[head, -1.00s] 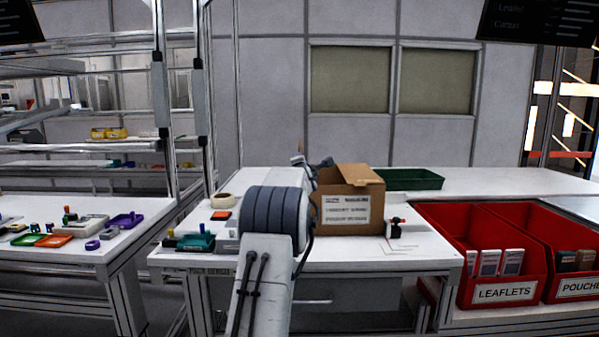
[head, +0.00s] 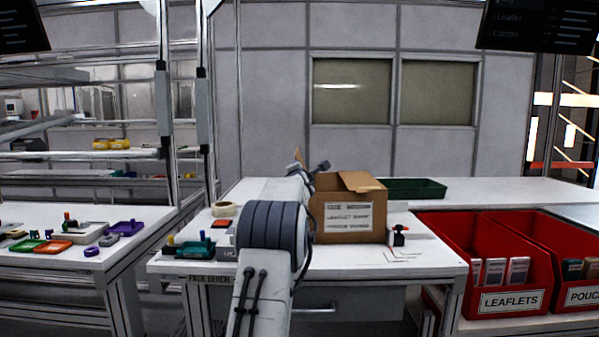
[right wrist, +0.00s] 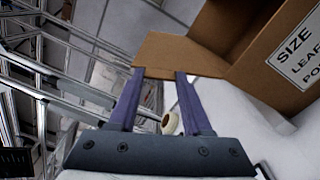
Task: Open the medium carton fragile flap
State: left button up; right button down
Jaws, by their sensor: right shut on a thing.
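The medium carton (head: 334,229) is a brown box with a white printed label, standing on the white bench. Its top is at least partly open, with one flap (head: 360,181) lying slanted over the right side. My right arm reaches from the bottom of the head view to the carton's left side and hides part of it. In the right wrist view my right gripper (right wrist: 160,76) is shut on a brown flap (right wrist: 178,53), which projects from the carton (right wrist: 262,60). The word fragile is not visible on it. My left gripper is out of view.
A green tray (head: 417,187) lies behind the carton. A tape roll (head: 225,210) and a teal item (head: 193,248) lie left of my arm. Red bins (head: 487,250) stand at the right.

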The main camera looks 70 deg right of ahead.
jog(key=shift+c, duration=1.6)
grip_release()
jog(key=shift+w+f, duration=0.1)
jog(key=shift+f, duration=0.25)
jog(key=shift+r, duration=0.15)
jog(key=b+v, duration=0.4)
jog(key=v, duration=0.6)
jog(key=shift+a, duration=0.2)
